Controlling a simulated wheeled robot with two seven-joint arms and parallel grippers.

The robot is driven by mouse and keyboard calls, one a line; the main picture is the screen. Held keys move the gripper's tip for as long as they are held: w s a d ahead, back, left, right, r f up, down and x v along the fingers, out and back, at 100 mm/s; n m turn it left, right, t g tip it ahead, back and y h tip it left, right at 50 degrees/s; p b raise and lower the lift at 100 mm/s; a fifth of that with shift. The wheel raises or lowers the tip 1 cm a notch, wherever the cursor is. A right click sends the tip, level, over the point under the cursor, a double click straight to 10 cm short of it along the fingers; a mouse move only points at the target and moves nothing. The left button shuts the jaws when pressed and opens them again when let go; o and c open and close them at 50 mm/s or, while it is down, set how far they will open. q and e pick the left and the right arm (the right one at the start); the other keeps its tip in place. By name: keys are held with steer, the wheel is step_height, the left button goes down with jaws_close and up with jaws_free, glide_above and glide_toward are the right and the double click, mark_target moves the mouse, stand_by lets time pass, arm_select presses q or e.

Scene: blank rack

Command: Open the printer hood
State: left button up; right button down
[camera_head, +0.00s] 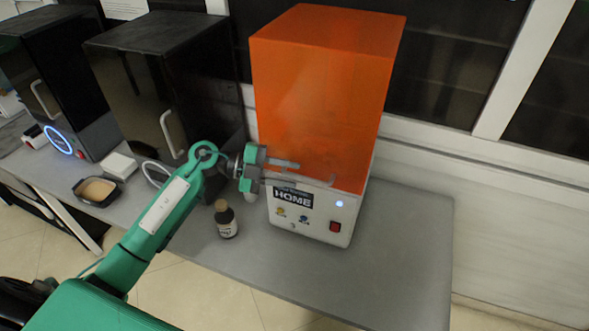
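The printer has a tall translucent orange hood (322,95) that sits down on a white base (318,225). The base carries a HOME label, a lit round light and a red switch. My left gripper (312,173) reaches in from the left in front of the hood's lower left front, just above the HOME label. Its two fingers look spread apart, with nothing seen between them. I cannot tell whether a finger touches the hood. My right gripper is not in view.
A small dark bottle (226,220) stands on the grey table (400,235) left of the printer, below my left wrist. Black cabinet-like machines (150,90) and a black tray (97,190) are farther left. The table right of the printer is clear.

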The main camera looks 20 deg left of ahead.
arm_select(q)
steer(key=shift+x, duration=1.05)
jaws_close()
